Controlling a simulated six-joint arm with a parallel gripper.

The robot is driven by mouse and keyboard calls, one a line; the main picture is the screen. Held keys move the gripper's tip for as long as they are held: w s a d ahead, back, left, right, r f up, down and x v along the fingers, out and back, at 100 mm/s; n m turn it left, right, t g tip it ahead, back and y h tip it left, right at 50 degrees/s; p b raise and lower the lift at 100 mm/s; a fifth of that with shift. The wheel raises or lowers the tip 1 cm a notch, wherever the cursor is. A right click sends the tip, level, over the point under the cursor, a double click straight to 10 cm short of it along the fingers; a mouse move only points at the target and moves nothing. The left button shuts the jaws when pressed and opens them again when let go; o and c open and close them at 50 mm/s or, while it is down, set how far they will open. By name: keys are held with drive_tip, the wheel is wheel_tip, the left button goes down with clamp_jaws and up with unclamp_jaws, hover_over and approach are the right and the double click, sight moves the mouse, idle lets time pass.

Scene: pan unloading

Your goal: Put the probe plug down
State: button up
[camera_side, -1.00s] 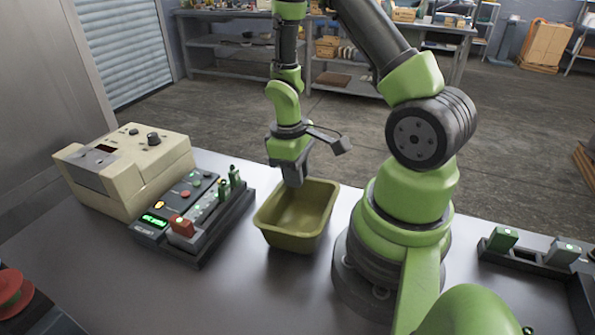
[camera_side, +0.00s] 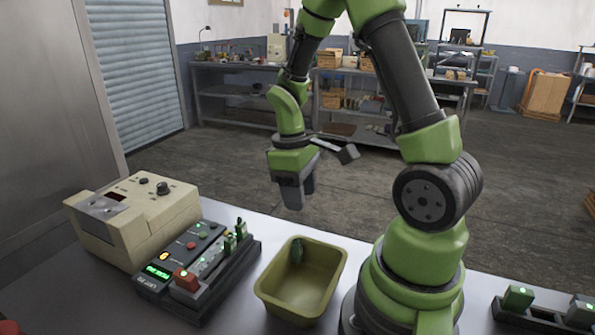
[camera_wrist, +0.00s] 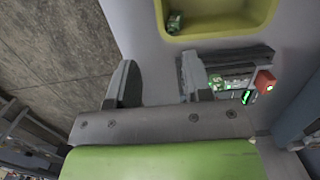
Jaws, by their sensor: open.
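A small dark green plug (camera_side: 297,250), which I take to be the probe plug, lies in the olive-yellow bin (camera_side: 268,284), against its far end wall. In the wrist view the plug (camera_wrist: 175,22) shows in a corner of the bin (camera_wrist: 218,33). My gripper (camera_side: 296,198) is above and beyond the bin's far end, apart from the plug. In the wrist view my gripper (camera_wrist: 158,80) has its two fingers spread with nothing between them.
Left of the bin stands a dark panel with a rack (camera_side: 222,272), holding green plugs (camera_side: 241,230) and a red block (camera_side: 185,279). A beige instrument box (camera_side: 135,220) is further left. Another dark rack (camera_side: 540,318) with green-lit pieces sits at the right.

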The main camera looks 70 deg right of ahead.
drive_tip(key=s+a+r+m+t+y, duration=0.1)
drive_tip(key=s+a+r+m+t, duration=0.1)
drive_tip(key=a+r, duration=0.4)
drive_tip(key=s+a+r+m+t+y, duration=0.1)
drive_tip(key=s+a+r+t, duration=0.3)
drive_tip(key=r, duration=0.7)
drive_tip(key=a+m+t, duration=0.1)
drive_tip(key=a+t, duration=0.1)
drive_tip(key=shift+s+a+t, duration=0.2)
drive_tip(key=shift+a+t, duration=0.15)
drive_tip(key=shift+t, duration=0.05)
drive_tip(key=shift+r, duration=0.1)
idle(1.9)
